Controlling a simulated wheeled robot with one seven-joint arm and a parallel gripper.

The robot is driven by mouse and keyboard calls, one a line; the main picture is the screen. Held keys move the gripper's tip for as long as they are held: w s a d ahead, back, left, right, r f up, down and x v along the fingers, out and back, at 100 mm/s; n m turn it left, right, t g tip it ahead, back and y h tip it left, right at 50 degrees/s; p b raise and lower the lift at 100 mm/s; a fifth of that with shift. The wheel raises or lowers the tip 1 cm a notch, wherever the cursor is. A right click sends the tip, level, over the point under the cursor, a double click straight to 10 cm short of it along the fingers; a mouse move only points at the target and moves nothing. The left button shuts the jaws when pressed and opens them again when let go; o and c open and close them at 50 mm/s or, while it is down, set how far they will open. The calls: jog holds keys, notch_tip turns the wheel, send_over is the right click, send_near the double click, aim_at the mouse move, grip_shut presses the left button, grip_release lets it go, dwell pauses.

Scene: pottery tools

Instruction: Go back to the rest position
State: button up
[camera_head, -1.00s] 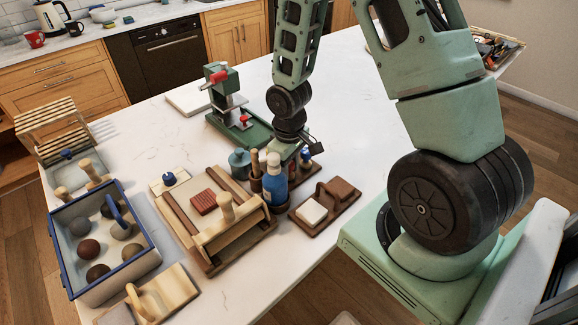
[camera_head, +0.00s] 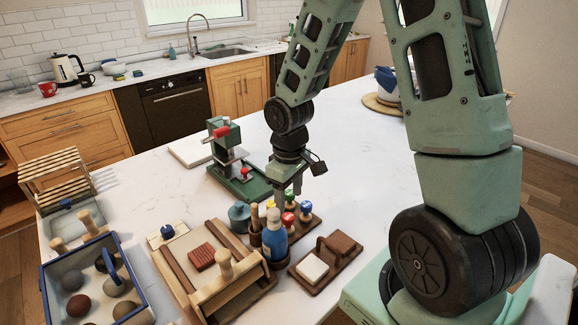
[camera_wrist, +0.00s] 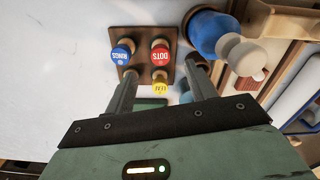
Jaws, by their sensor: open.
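My gripper (camera_head: 288,195) hangs fingers-down above the table, over a wooden stamp rack (camera_head: 304,224), and its jaws are open with nothing between them. In the wrist view, the two fingers of my gripper (camera_wrist: 160,68) point toward the rack (camera_wrist: 142,38). The rack holds a blue-topped stamp marked RINGS (camera_wrist: 121,54), a red-topped one marked DOTS (camera_wrist: 160,55) and a yellow-topped one (camera_wrist: 160,89). The stamps stand apart from the fingers.
A blue bottle (camera_head: 275,240) stands beside the rack. A green tool stand (camera_head: 225,150) is behind it. A wooden slab frame (camera_head: 165,250), a blue-rimmed box of balls (camera_head: 47,285) and a slatted rack (camera_head: 60,170) fill the left. The table's right middle is clear.

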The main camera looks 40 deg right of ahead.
notch_tip(320, 180, up, 8)
jog(key=shift+r, duration=0.1)
